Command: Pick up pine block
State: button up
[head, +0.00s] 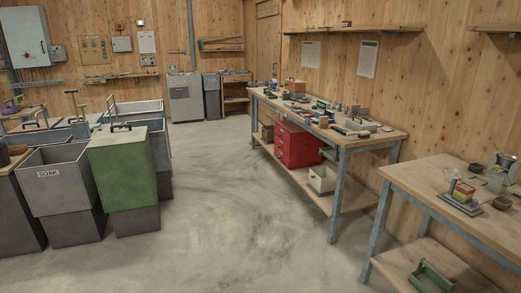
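I cannot pick out the pine block for sure; the small things on the benches are too small to tell apart at this distance. A box-like orange-brown thing (296,86) stands toward the far end of the long workbench (378,141), but I cannot tell whether it is wood. My gripper is not in view.
Grey bins and a green-fronted bin (118,170) stand at the left, one labelled SOAK (50,174). A nearer bench (425,184) stands at the right. A red drawer cabinet (298,145) sits under the long workbench. The concrete floor (215,190) between is clear.

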aim_at(323, 120)
jog(key=z, duration=0.1)
jog(key=i, duration=2.45)
jog(key=u, duration=0.7)
jog(key=i, duration=1.4)
jog(key=u, duration=0.35)
